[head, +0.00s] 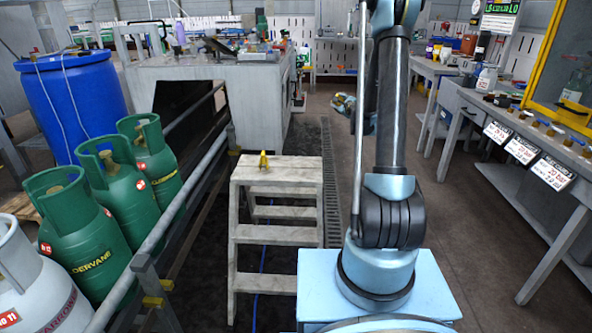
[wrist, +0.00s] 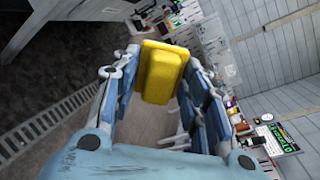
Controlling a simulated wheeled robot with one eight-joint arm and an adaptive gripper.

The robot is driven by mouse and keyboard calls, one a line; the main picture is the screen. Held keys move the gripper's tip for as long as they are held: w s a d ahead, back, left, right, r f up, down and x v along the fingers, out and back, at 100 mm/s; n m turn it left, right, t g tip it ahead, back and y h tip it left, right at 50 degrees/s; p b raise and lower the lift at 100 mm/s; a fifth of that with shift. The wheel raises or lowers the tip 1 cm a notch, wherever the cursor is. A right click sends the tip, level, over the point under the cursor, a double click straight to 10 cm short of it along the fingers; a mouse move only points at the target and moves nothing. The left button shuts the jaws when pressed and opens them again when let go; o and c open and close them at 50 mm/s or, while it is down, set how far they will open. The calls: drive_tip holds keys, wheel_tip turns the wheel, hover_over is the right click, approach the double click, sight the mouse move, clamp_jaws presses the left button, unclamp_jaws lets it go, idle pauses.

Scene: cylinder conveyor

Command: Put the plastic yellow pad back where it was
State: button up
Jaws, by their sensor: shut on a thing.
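The yellow pad (wrist: 161,74) is a rounded yellow block in the wrist view. My gripper (wrist: 163,58) is shut on it, with the pad between its blue and grey fingers near the tips. The pad is held up in the air, above the floor, and touches no surface that I can see.
A wooden step stool (head: 277,171) with a small yellow object (head: 263,160) on top stands left of my base. Green gas cylinders (head: 102,192) stand behind a metal rail at left. Workbenches (head: 481,104) line the right side. The floor between (head: 440,235) is clear.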

drive_tip(key=s+a+f+n+g+y, duration=0.2)
drive_tip(key=s+a+n+g, duration=0.5)
drive_tip(key=a, duration=0.5)
drive_tip(key=s+a+f+n+g+y, duration=0.2)
drive_tip(key=s+a+n+g, duration=0.5)
drive_tip(key=a, duration=0.5)
drive_tip(key=n+g+h, duration=0.2)
drive_tip(key=n+h, duration=0.6)
drive_tip(key=n, duration=0.2)
hover_over(296, 168)
wheel_tip(296, 168, down, 10)
drive_tip(key=shift+w+f, duration=0.15)
drive_tip(key=shift+f, duration=0.1)
drive_tip(key=o, duration=1)
